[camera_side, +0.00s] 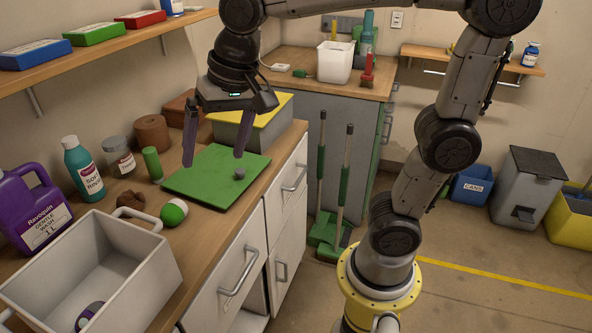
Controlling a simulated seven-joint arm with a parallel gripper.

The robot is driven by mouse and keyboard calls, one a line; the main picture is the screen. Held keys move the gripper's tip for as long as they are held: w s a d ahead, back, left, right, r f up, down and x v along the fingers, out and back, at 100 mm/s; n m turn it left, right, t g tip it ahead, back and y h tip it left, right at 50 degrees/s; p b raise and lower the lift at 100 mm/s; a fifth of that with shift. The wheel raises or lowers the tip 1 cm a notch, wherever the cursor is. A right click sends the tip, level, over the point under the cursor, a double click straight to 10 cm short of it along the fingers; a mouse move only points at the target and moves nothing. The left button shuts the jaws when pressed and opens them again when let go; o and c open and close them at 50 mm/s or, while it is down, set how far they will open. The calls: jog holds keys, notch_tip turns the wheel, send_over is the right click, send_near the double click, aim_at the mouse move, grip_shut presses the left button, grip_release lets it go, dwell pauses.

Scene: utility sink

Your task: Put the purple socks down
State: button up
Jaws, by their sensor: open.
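A small rolled purple and white bundle (88,316), which looks like the purple socks, lies inside the white tub (158,270) at the lower left. The tub's near wall and the picture's edge partly hide it. My gripper (213,160) is open and empty, its two fingers pointing down above the green mat (205,182). It is well away from the tub, farther back on the counter. A small grey ball-like thing (239,173) lies on the mat below the right finger.
A green and white ball (174,212) and a brown lump (130,200) lie between tub and mat. A purple jug (32,208), teal bottle (83,168), jar (119,155) and green cylinder (152,165) stand along the wall. A yellow-lidded box (228,131) stands behind the mat.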

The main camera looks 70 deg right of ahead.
jog(key=s+d+f+n+t, duration=0.1)
jog(key=s+d+f+n, duration=0.2)
jog(key=s, duration=0.3)
jog(key=s+d+f+n+t, duration=0.1)
jog(key=s+d+f+n, duration=0.2)
jog(key=s, duration=0.4)
jog(key=shift+d+n+h, duration=0.15)
jog(key=shift+n+h, duration=0.15)
jog(key=shift+h, duration=0.1)
